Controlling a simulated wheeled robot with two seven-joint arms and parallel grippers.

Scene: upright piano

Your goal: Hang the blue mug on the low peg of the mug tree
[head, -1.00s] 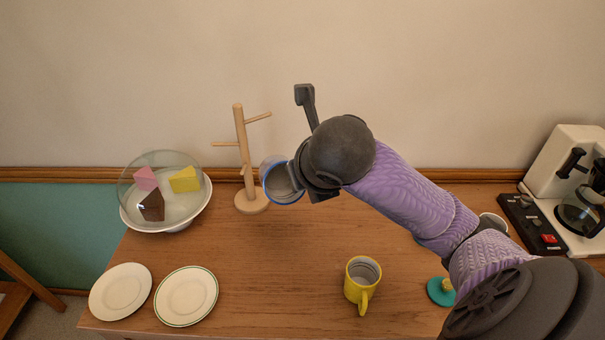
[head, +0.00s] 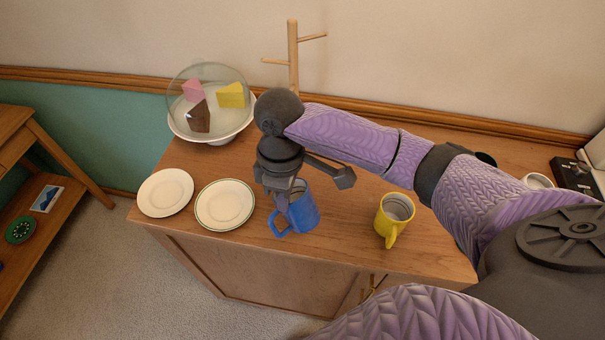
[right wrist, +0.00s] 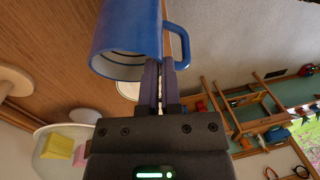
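The blue mug (head: 303,212) is near the front edge of the wooden cabinet top, roughly upright, its handle toward the lower left. I cannot tell whether its base touches the wood. My right gripper (head: 278,200) reaches down on it from above. In the right wrist view the fingers (right wrist: 157,85) are close together at the blue mug (right wrist: 128,40), between its wall and handle. The wooden mug tree (head: 293,60) stands at the back, well away from the mug. Two pegs show, one right and one left; its lower part is hidden behind my right arm. My left gripper is not in view.
A yellow mug (head: 394,215) stands right of the blue mug. Two plates, one plain (head: 165,192) and one green-rimmed (head: 225,204), lie left. A glass-covered bowl of cake slices (head: 212,130) is behind them. A coffee maker (head: 598,150) is far right.

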